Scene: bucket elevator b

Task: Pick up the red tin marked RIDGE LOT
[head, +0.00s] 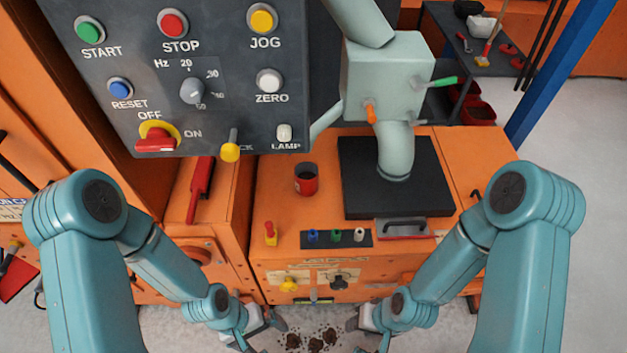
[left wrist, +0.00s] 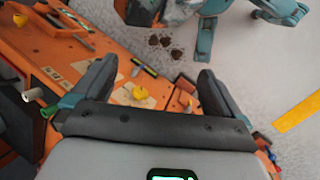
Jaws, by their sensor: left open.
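A red tin (head: 306,181) with a dark open top stands upright on the orange machine's top, left of the black plate; its lettering is too small to read. I cannot make it out in the left wrist view. My left gripper (head: 268,322) is low in front of the machine, well below and apart from the tin. In the left wrist view its fingers (left wrist: 158,70) are spread with nothing between them. My right gripper (head: 362,325) is low at the right of the dark clumps, apart from the tin, its jaws unclear.
The grey control panel (head: 190,70) overhangs the back left. A pale green chute (head: 388,85) comes down onto the black plate (head: 430,175). A red-yellow peg (head: 270,232) and a strip of small knobs (head: 336,237) lie nearer me than the tin. Dark clumps (head: 315,343) lie on the floor.

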